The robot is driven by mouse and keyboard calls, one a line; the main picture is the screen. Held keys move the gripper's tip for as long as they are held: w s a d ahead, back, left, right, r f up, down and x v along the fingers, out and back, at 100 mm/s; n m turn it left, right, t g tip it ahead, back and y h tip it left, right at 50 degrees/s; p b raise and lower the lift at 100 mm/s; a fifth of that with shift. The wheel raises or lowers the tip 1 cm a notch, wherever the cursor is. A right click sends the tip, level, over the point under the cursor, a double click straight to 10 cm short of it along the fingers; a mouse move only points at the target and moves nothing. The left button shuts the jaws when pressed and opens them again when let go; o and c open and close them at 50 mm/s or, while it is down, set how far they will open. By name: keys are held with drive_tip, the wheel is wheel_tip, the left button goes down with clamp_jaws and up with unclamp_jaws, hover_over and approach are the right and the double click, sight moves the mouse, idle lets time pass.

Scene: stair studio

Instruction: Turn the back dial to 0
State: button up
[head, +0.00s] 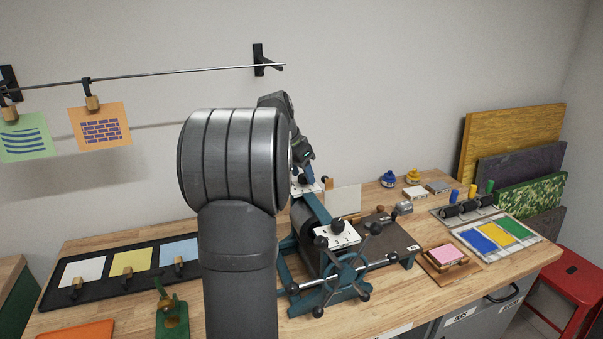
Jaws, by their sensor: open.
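A teal printing press (345,275) with a spoked handwheel stands at the middle of the wooden bench. A front white dial plate with a dark knob (321,242) sits on top of it. A back white plate (304,189) shows partly behind it, close to my gripper (306,178). My gripper is small in view and points down over the back plate. It is open; whether it touches the back dial I cannot tell. The back dial's markings are too small to read, and my arm hides the press's left side.
A black tray (102,291) with coloured sheets lies at left, near a green clamp-like tool (172,318). An ink tray (522,251) and pink block (446,255) lie at right. Prints hang from a rail (190,75) on the wall. Ink jars (388,179) stand at the back.

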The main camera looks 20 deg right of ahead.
drive_tip(key=shift+d+f, duration=0.1)
drive_tip(key=shift+f, duration=0.05)
drive_tip(key=c, duration=1)
drive_tip(key=shift+s+n+t+y, duration=0.1)
drive_tip(key=shift+n+t+y, duration=0.25)
drive_tip(key=shift+n, duration=0.85)
drive_tip(key=shift+n+t+y, duration=0.25)
drive_tip(key=shift+n+t, duration=0.1)
drive_tip(key=shift+n, duration=0.85)
drive_tip(key=o, duration=1)
